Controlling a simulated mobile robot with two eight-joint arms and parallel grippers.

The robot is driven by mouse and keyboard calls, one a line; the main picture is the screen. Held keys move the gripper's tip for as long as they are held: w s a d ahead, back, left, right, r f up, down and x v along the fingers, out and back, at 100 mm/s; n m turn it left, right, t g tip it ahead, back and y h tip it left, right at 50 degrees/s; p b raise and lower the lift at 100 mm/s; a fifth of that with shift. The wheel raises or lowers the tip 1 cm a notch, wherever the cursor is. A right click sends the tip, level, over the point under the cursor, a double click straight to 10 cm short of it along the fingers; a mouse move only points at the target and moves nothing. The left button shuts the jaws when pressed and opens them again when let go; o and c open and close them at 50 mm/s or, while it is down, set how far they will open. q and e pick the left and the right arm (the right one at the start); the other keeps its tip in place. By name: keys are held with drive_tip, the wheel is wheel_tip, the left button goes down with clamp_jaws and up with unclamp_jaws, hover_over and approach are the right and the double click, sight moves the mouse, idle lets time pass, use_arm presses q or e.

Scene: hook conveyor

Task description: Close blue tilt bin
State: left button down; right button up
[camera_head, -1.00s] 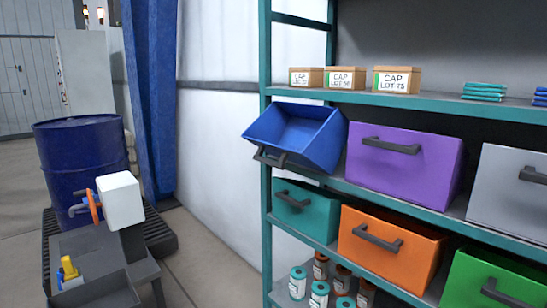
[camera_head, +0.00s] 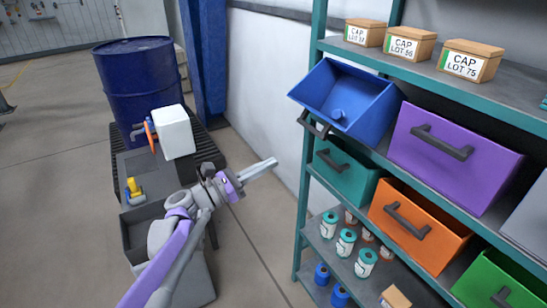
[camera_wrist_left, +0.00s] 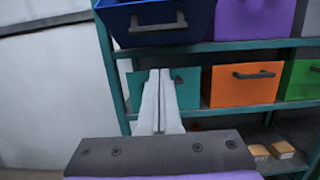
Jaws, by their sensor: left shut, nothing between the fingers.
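The blue tilt bin (camera_head: 352,93) sits at the left end of the shelf's middle level. It is tipped forward and open, its inside showing, with a small blue round piece inside. Its dark handle (camera_head: 314,124) is on its lowered front. In the left wrist view the blue bin (camera_wrist_left: 183,35) is at the top, its dark handle (camera_wrist_left: 158,22) facing me. My left gripper (camera_head: 272,163) is shut and empty, left of the shelf and lower than the blue bin, apart from it. In the left wrist view its closed fingers (camera_wrist_left: 158,73) point toward the shelf below the handle. My right gripper is not in view.
The teal shelf also holds purple (camera_head: 455,155), teal (camera_head: 345,172), orange (camera_head: 415,222) and green (camera_head: 500,284) bins. Cap boxes (camera_head: 410,45) stand above. A dark blue drum (camera_head: 138,85) and a grey stand are at the left. Floor between stand and shelf is clear.

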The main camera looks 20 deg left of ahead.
sight(309, 128)
use_arm(q)
drive_tip(key=w+d+r, duration=0.4)
drive_tip(key=w+d, duration=0.2)
drive_tip(key=w, duration=0.1)
drive_tip(key=shift+w+r+p, duration=0.35)
drive_tip(key=shift+w, duration=0.05)
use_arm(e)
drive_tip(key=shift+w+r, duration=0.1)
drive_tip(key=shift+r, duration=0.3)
